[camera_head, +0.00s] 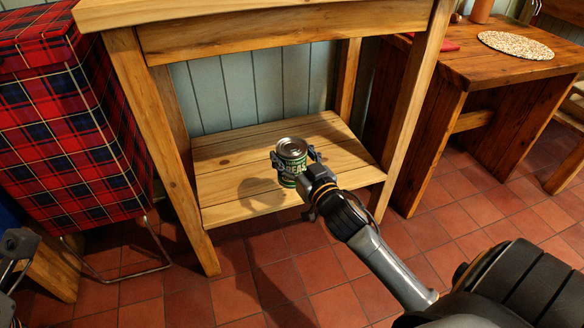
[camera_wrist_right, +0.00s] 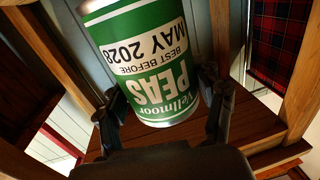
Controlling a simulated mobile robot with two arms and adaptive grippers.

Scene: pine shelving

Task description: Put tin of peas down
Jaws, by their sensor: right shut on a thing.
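The tin of peas (camera_head: 291,155) is green with a silver lid and stands roughly upright over the lower pine shelf (camera_head: 233,153). My right gripper (camera_head: 296,168) is shut on its sides, reaching in from the front right.
The pine unit's top board (camera_head: 240,10) overhangs the shelf, and a front leg (camera_head: 413,110) stands right of my arm. The shelf boards around the tin are bare. A tartan box (camera_head: 75,110) is at left, a wooden table (camera_head: 490,65) with a speckled round mat (camera_head: 515,45) at right.

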